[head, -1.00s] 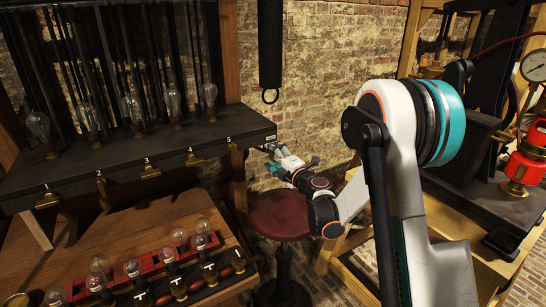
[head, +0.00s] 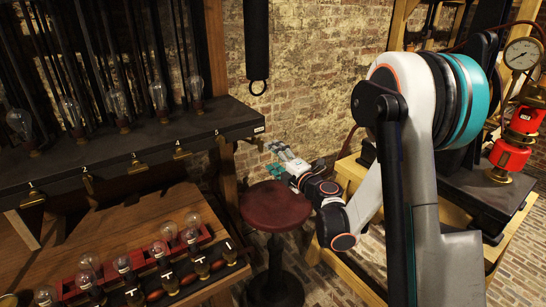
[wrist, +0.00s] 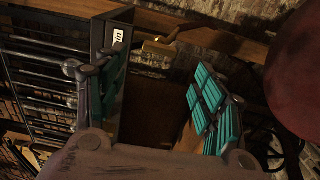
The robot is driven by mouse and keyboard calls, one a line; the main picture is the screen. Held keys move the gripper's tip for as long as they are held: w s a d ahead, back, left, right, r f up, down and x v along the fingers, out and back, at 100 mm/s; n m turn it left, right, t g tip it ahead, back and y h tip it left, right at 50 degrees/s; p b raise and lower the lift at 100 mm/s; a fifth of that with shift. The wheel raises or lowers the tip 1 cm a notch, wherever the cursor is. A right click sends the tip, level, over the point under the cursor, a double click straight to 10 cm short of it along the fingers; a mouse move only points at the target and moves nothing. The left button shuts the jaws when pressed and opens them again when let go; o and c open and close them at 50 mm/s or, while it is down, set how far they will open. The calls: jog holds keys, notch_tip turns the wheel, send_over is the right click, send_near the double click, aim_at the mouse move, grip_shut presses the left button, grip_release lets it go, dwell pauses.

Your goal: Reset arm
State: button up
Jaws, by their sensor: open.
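My gripper (head: 275,160) is open and empty in the head view, just right of the dark shelf's right end and above the round red stool. In the wrist view my gripper (wrist: 165,88) has its two teal-padded fingers spread wide, with nothing held between them. Behind the fingers are dark frame parts and a brass fitting (wrist: 159,48). My arm is bent, its forearm reaching left toward the shelf end.
The dark shelf (head: 100,165) carries numbered brass tabs and several glass bulbs. Below it, a wooden bench (head: 130,215) holds racks of bulbs. The red stool (head: 275,205) stands close under my gripper. A red lamp-like device (head: 512,152) and a gauge (head: 522,54) are at right.

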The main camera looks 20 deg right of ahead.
jog(key=s+d+r+m+t+h, duration=0.1)
jog(key=s+d+r+m+h, duration=0.1)
jog(key=r+m+h, duration=0.3)
jog(key=s+d+r+m+h, duration=0.1)
jog(key=s+d+r+m, duration=0.15)
jog(key=r, duration=0.45)
jog(key=s+d+r+m+g+h, duration=0.2)
jog(key=s+d+r+m+h, duration=0.1)
jog(key=s+m, duration=0.4)
jog(key=s+a+f+m+g+y, duration=0.1)
jog(key=s+a+f+m+g, duration=0.1)
jog(key=s, duration=0.7)
jog(key=s+a+f+m+g+y, duration=0.1)
jog(key=s+a+f+m+g, duration=0.2)
jog(key=s, duration=0.6)
jog(key=s+a+f+m+g+y, duration=0.1)
jog(key=s+a+f+g, duration=0.3)
jog(key=s, duration=0.5)
notch_tip(320, 180, down, 3)
jog(key=shift+a+r+m, duration=0.15)
jog(key=shift+a+m, duration=0.35)
jog(key=shift+m, duration=0.15)
jog(key=shift+s, duration=0.15)
